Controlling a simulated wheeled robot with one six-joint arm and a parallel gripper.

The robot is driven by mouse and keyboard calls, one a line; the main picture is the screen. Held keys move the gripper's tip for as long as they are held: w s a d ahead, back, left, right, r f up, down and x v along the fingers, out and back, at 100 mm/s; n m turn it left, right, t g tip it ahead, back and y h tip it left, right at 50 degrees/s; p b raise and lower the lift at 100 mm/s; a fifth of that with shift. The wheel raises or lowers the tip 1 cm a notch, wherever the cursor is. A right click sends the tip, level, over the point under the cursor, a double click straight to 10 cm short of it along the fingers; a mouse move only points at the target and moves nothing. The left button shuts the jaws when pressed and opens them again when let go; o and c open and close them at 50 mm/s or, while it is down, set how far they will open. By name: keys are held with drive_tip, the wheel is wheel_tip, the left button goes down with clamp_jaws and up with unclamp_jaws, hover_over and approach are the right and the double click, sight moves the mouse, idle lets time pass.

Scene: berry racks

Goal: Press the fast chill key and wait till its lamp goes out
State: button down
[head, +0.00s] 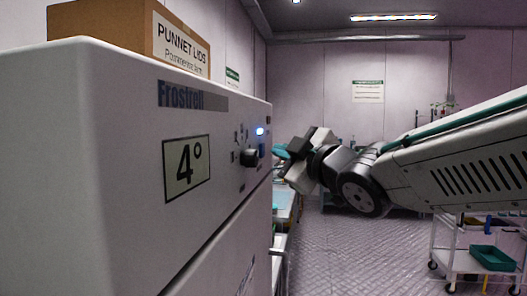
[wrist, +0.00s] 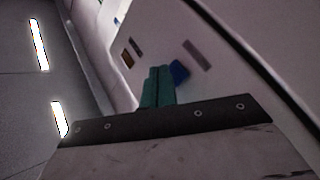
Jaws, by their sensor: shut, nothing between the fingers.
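The white chiller cabinet (head: 120,150) fills the left of the head view, with a dark knob (head: 249,157) and a blue lamp (head: 260,131) that is lit. A small blue key (head: 262,150) sits just below the lamp. In the wrist view a blue key (wrist: 179,71) shows right beside my fingertips. My gripper (head: 280,152) is shut and empty, its teal fingers (wrist: 158,85) pointing at the panel. In the head view a small gap shows between fingertips and key; I cannot tell contact for sure in the wrist view.
A cardboard box (head: 135,30) marked "Punnet lids" stands on the cabinet. A sign reading 4° (head: 187,168) is on its front. A white trolley (head: 450,262) with a green tray (head: 492,258) stands at the lower right. The patterned floor (head: 345,250) between is clear.

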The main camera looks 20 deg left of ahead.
drive_tip(key=shift+d, duration=0.1)
drive_tip(key=shift+w+d, duration=0.2)
drive_tip(key=shift+d, duration=0.6)
drive_tip(key=shift+w+d, duration=0.2)
drive_tip(key=shift+d, duration=0.55)
drive_tip(key=shift+w+d, duration=0.2)
drive_tip(key=shift+d, duration=0.6)
drive_tip(key=w+d+f+m+t+h, duration=0.1)
drive_tip(key=w+d+f+m+h, duration=0.2)
drive_tip(key=d+f+m+h, duration=0.45)
drive_tip(key=s+d+f+m+g+h, duration=0.1)
drive_tip(key=s+d+f+m+h, duration=0.15)
drive_tip(key=d+f, duration=0.35)
drive_tip(key=s+d+f+m+g+h, duration=0.1)
drive_tip(key=s+d+f+h, duration=0.15)
drive_tip(key=d+f, duration=0.4)
drive_tip(key=s+d+f+m+g+h, duration=0.1)
drive_tip(key=s+d+m+g, duration=0.3)
drive_tip(key=s+d, duration=0.7)
drive_tip(key=s+d+f+m+g+h, duration=0.2)
drive_tip(key=s+d+m, duration=0.4)
drive_tip(key=s+d, duration=0.5)
wheel_tip(320, 180, down, 2)
drive_tip(key=shift+s+d+f+g, duration=0.15)
drive_tip(key=shift+s+d+g, duration=0.15)
drive_tip(key=shift+s+g, duration=0.55)
